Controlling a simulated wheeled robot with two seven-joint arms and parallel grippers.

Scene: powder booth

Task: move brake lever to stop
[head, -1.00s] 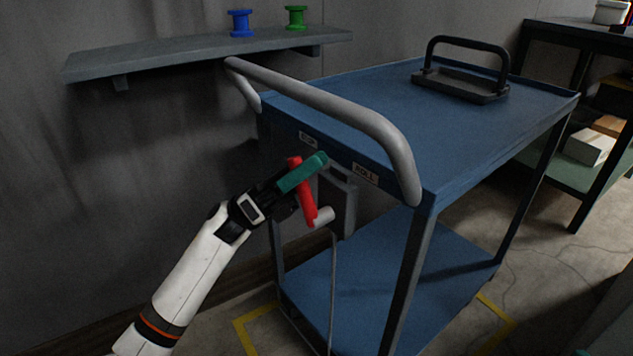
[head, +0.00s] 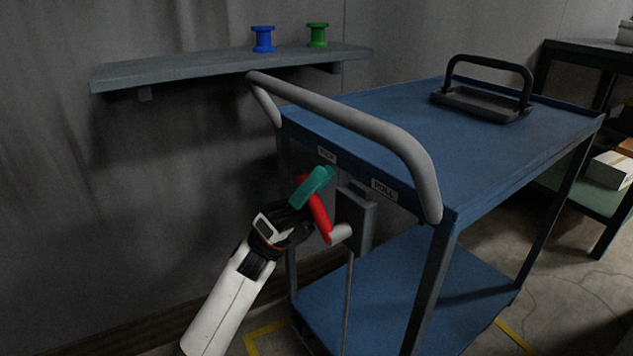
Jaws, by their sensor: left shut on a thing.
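The blue cart (head: 470,200) has a red brake lever (head: 319,215) at its near end, on a grey pivot (head: 341,234) beside a grey box. The lever leans up and to the left from the pivot. Its top is below and left of the STOP label (head: 327,155), away from the ROLL label (head: 384,190). My left gripper (head: 311,190), with a teal finger, is shut on the upper part of the lever and hides some of it. My right gripper is not in view.
A grey push handle (head: 350,118) arches above the lever. A wall shelf (head: 220,70) holds a blue spool (head: 263,39) and a green spool (head: 317,35). A black-handled tool (head: 485,95) lies on the cart top. A thin rod (head: 347,300) runs down below the pivot.

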